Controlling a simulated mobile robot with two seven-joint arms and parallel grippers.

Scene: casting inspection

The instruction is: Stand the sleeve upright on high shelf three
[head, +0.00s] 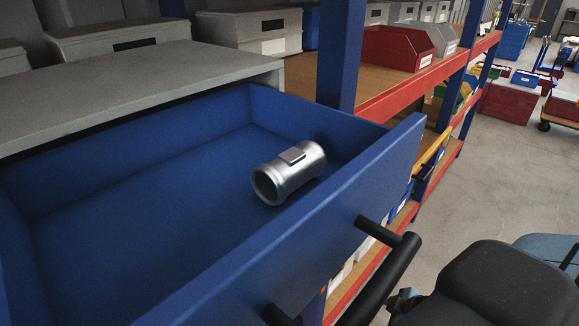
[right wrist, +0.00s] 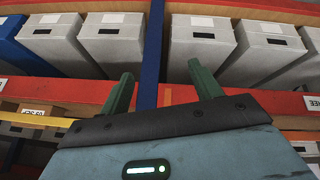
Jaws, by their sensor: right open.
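The sleeve (head: 289,172) is a shiny metal cylinder with flanged ends and a small flat pad on its side. It lies on its side inside the open blue drawer (head: 110,187), near the drawer's front panel, with its open end facing lower left in the head view. My right gripper (right wrist: 162,85) shows in the right wrist view with its two green fingers apart and nothing between them. It faces a shelf with grey bins. My left gripper is not in view. I cannot tell which shelf is number three; a label at the right edge is partly cut off.
The drawer has a black bar handle (head: 383,282) on its front. A grey worktop (head: 120,90) lies behind the drawer. A red bin (head: 396,48) stands on the orange-edged shelving to the right. Grey bins (right wrist: 203,50) fill the shelf before my right gripper. Open floor (head: 500,165) lies at right.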

